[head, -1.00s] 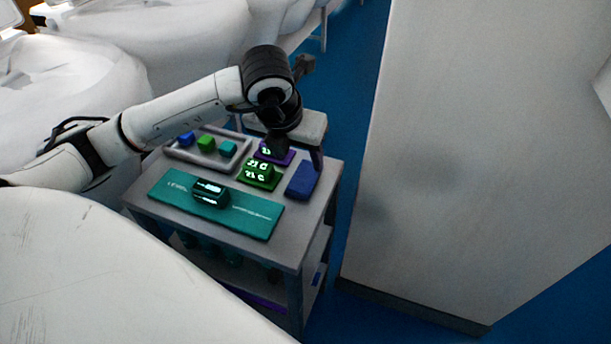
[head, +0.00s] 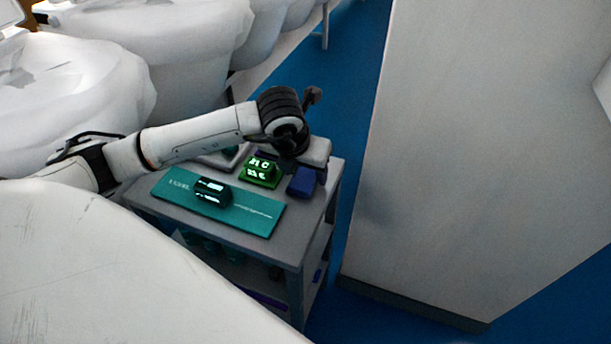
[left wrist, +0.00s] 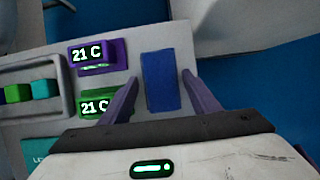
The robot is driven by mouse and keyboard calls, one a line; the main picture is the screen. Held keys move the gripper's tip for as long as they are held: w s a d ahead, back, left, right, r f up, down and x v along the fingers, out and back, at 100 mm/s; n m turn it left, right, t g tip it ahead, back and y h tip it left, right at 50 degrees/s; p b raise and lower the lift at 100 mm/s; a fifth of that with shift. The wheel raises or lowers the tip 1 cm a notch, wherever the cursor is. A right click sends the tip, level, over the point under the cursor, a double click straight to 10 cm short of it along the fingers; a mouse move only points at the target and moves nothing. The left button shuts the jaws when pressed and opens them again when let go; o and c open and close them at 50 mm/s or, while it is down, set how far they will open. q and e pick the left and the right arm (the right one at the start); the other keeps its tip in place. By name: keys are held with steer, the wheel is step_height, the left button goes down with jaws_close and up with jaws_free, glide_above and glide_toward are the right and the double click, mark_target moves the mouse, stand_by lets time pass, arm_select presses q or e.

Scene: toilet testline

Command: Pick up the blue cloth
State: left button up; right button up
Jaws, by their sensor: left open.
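The blue cloth (head: 302,184) is a folded blue block near the right edge of the grey cart top (head: 270,246). In the left wrist view the blue cloth (left wrist: 161,81) lies between the two spread purple fingers of my left gripper (left wrist: 163,95), closer to the right finger. The gripper is open and holds nothing. In the head view my left gripper (head: 302,168) is just above the cloth and hides its far part. Whether the fingers touch the cart cannot be told. My right gripper is not in view.
Left of the cloth stand a green display block (head: 259,171) and a purple one (left wrist: 97,53). A teal mat (head: 250,215) with a dark device (head: 212,191) lies at the front. A grey tray (left wrist: 55,73) with small cubes is farther left. A tall pale panel (head: 470,160) rises at the right.

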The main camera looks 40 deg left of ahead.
mark_target(304, 176)
arm_select(q)
steer(key=shift+f+b, duration=0.25)
steer(key=shift+b, duration=0.15)
stand_by(0.4)
steer(key=c, duration=0.8)
steer(key=shift+r+p, duration=0.45)
steer(key=shift+p, duration=0.15)
step_height(304, 176, up, 10)
steer(key=shift+f+b, duration=0.15)
steer(key=shift+b, duration=0.25)
